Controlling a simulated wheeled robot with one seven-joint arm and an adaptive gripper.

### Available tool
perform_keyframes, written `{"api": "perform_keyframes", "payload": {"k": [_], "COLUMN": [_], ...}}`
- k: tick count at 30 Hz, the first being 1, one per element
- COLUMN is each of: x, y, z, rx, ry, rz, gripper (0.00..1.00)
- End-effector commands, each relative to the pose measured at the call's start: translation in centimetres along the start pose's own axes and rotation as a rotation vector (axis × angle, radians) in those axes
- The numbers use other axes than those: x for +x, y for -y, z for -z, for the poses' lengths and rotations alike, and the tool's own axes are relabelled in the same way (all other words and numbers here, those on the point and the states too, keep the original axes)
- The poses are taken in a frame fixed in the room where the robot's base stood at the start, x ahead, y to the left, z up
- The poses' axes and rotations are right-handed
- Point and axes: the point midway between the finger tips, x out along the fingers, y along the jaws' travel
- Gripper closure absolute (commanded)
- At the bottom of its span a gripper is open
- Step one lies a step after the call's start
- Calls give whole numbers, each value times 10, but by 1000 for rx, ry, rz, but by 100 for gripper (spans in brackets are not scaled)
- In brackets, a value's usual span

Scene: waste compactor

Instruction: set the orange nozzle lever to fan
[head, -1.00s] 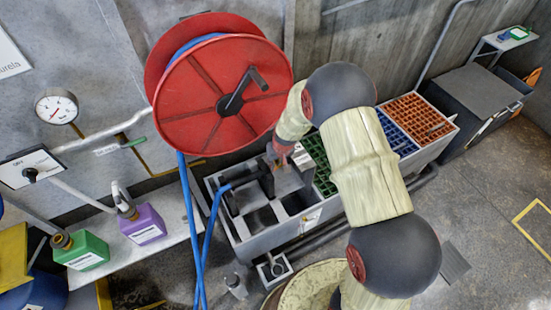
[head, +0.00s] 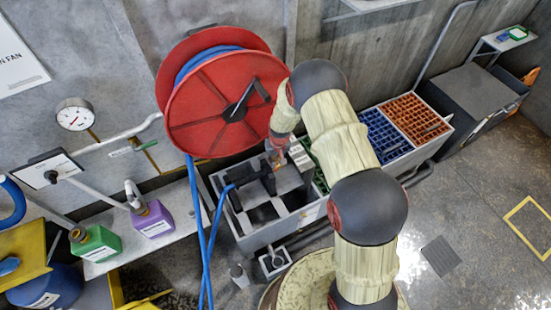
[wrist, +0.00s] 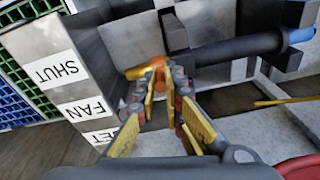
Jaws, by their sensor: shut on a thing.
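The orange nozzle lever (wrist: 137,72) shows in the wrist view, a short bar with a rounded orange part between my fingertips. My gripper (wrist: 160,85) is shut on it, and the fingers hide part of it. A pale plate (wrist: 50,50) beside the lever carries the labels SHUT, FAN (wrist: 85,108) and a partly hidden one ending in ET. The lever's free end points toward the plate, roughly between SHUT and FAN; its exact setting is unclear. In the head view my gripper (head: 277,148) is at the black nozzle (head: 252,177), and the lever is too small to make out.
A red hose reel (head: 205,120) hangs above, its blue hose (head: 198,230) running down and to the nozzle. The grey bin (head: 245,237) holds blue and orange grids. Green (head: 97,243) and purple (head: 152,218) jugs stand on the left shelf. Open floor lies right.

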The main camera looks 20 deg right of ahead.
Motion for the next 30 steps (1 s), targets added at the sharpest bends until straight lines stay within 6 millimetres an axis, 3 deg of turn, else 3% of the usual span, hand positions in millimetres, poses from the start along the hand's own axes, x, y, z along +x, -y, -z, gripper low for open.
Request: {"api": "perform_keyframes", "payload": {"k": [13,14,24,30], "x": [0,0,1,0], "y": [0,0,0,0], "z": [1,1,0,0], "rx": [1,0,0,0], "ry": [15,15,17,17], "rz": [-5,-5,-5,-5], "gripper": [100,90,71,71]}}
